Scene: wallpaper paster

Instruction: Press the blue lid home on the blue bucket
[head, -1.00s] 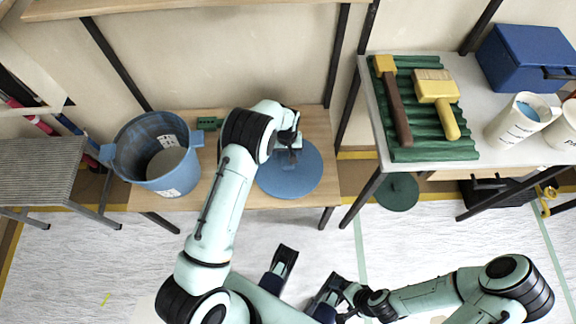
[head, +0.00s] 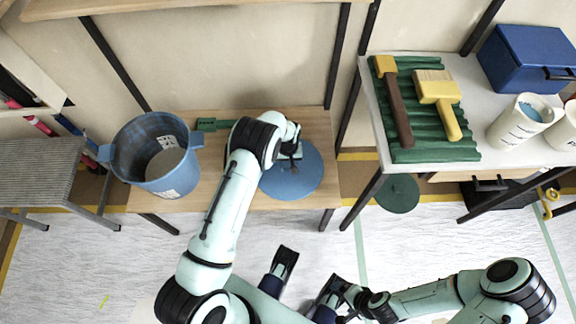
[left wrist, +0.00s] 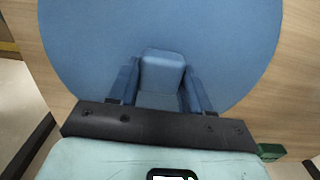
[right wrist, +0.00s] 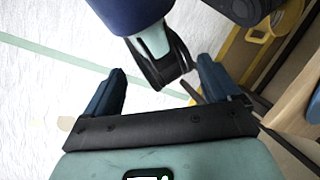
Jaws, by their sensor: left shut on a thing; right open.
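The blue lid (head: 303,189) lies flat on the low wooden bench, seen as a round disc. My left gripper (head: 293,160) is over its middle. In the left wrist view, the two blue fingers of my left gripper (left wrist: 160,95) are shut on the lid's block-shaped handle (left wrist: 161,70). The lid's disc (left wrist: 230,40) fills most of that view. The blue bucket (head: 147,177) stands upright and open at the bench's left end, with a pale inside bottom. My right gripper (right wrist: 160,95) is open and empty, away from bench and lid.
A green tool (head: 215,124) lies on the bench between bucket and lid, partly behind my left arm. A grey ridged stool (head: 35,170) stands left of the bucket. A table (head: 376,90) on the right holds brushes, cups and a blue box (head: 525,58).

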